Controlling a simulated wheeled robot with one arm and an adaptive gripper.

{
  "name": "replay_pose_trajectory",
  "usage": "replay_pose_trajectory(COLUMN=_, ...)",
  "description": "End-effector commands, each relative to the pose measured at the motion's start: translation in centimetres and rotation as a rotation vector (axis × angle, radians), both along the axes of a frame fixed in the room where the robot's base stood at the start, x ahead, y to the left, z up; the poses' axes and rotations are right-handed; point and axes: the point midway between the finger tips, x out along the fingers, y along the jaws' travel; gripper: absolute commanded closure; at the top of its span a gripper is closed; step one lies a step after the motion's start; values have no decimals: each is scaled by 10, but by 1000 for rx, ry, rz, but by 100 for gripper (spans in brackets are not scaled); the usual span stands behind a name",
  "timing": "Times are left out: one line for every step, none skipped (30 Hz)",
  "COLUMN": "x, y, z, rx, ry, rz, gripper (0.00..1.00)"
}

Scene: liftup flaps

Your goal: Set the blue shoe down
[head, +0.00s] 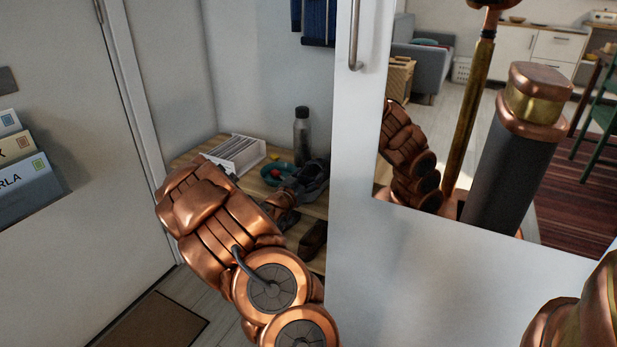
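A dark shoe (313,180), bluish grey as far as I can tell, is at the right of the wooden shelf top (190,155), partly behind the white panel's edge. My copper arm reaches towards the shelf from the front. Its far end, with my gripper (283,207), is close in front of the shoe and mostly hidden by my own arm. The fingers do not show clearly, so I cannot tell whether they are open or touch the shoe.
A white box of papers (236,154), a teal bowl (277,173) and a dark bottle (302,135) stand on the shelf top. A brown shoe (312,239) is lower down. A white panel (400,270) with a mirror (570,165) blocks the right. A doormat (152,325) lies lower left.

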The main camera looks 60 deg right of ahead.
Motion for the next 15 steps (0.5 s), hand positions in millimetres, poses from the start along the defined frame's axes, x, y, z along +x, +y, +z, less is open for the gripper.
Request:
replay_pose_trajectory(x=0, y=0, z=0, rx=0, ry=0, rz=0, gripper=24)
replay_pose_trajectory(x=0, y=0, z=0, rx=0, ry=0, rz=0, gripper=21)
replay_pose_trajectory(x=0, y=0, z=0, rx=0, ry=0, rz=0, gripper=17)
replay_pose_trajectory(x=0, y=0, z=0, rx=0, ry=0, rz=0, gripper=14)
replay_pose_trajectory(x=0, y=0, z=0, rx=0, ry=0, rz=0, gripper=13)
replay_pose_trajectory(x=0, y=0, z=0, rx=0, ry=0, rz=0, gripper=13)
replay_pose_trajectory(x=0, y=0, z=0, rx=0, ry=1, rz=0, gripper=13)
replay_pose_trajectory(x=0, y=0, z=0, rx=0, ry=0, rz=0, gripper=13)
replay_pose_trajectory(x=0, y=0, z=0, rx=0, ry=1, rz=0, gripper=13)
replay_pose_trajectory(x=0, y=0, z=0, rx=0, ry=1, rz=0, gripper=13)
replay_pose_trajectory(x=0, y=0, z=0, rx=0, ry=1, rz=0, gripper=13)
replay_pose_trajectory(x=0, y=0, z=0, rx=0, ry=1, rz=0, gripper=13)
replay_pose_trajectory(x=0, y=0, z=0, rx=0, ry=0, rz=0, gripper=13)
replay_pose_trajectory(x=0, y=0, z=0, rx=0, ry=0, rz=0, gripper=13)
replay_pose_trajectory(x=0, y=0, z=1, rx=0, ry=0, rz=0, gripper=13)
